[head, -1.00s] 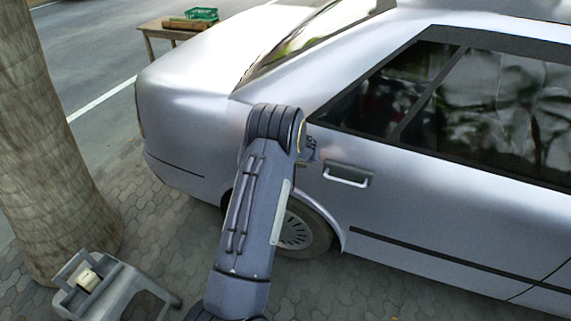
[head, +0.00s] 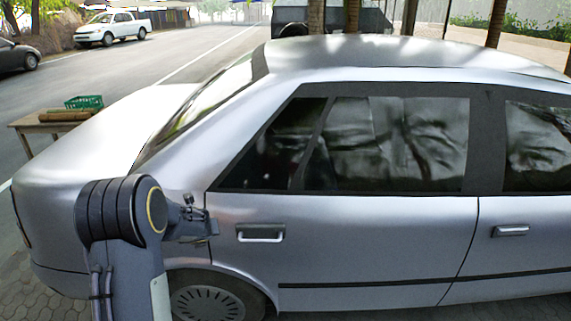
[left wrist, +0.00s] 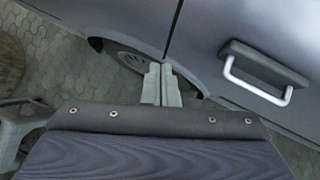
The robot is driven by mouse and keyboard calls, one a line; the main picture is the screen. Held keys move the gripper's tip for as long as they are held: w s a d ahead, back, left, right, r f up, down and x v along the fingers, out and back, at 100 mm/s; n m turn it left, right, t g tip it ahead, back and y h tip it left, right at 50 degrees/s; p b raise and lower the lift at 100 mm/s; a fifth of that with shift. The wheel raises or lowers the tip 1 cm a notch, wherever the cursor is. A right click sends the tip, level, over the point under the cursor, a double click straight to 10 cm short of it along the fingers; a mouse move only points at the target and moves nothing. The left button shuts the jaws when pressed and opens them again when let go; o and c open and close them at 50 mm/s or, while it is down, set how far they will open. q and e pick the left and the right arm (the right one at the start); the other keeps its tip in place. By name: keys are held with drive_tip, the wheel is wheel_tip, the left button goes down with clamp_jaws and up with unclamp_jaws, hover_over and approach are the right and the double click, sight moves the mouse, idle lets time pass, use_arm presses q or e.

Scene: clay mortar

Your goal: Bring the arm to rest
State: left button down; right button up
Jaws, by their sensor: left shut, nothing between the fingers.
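My left arm (head: 125,220) comes in from the lower left of the head view, bent at a thick round joint. Its wrist and gripper (head: 208,226) point right in front of the silver car (head: 360,235), just left of the rear door handle. The gripper looks small there and I cannot tell if it touches the car. In the left wrist view the two pale fingers of the left gripper (left wrist: 162,75) are together and hold nothing. The car's rear wheel (left wrist: 130,62) is behind them. My right gripper is in neither view.
The car fills the head view's middle and right. A rear door handle (head: 260,233) sticks out beside the gripper; it is also in the left wrist view (left wrist: 257,80). A wooden table (head: 30,122) with a green crate (head: 84,102) stands beyond the car's left end. Open road lies behind.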

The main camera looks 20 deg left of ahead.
use_arm(q)
drive_tip(key=shift+r, duration=0.1)
drive_tip(key=s+d+r+n+h, duration=0.1)
drive_tip(key=s+d+r+n, duration=0.35)
drive_tip(key=s+n, duration=0.3)
drive_tip(key=s+d+r+n+h, duration=0.2)
drive_tip(key=s+d+r+n, duration=0.1)
drive_tip(key=s+r+n, duration=0.4)
drive_tip(key=s+d+n+h, duration=0.6)
drive_tip(key=s+d+n, duration=0.9)
drive_tip(key=s+d, duration=0.2)
drive_tip(key=d, duration=0.2)
drive_tip(key=shift+s+d+f+g+h, duration=0.2)
drive_tip(key=shift+d+g+h, duration=0.1)
drive_tip(key=shift+d+g, duration=0.1)
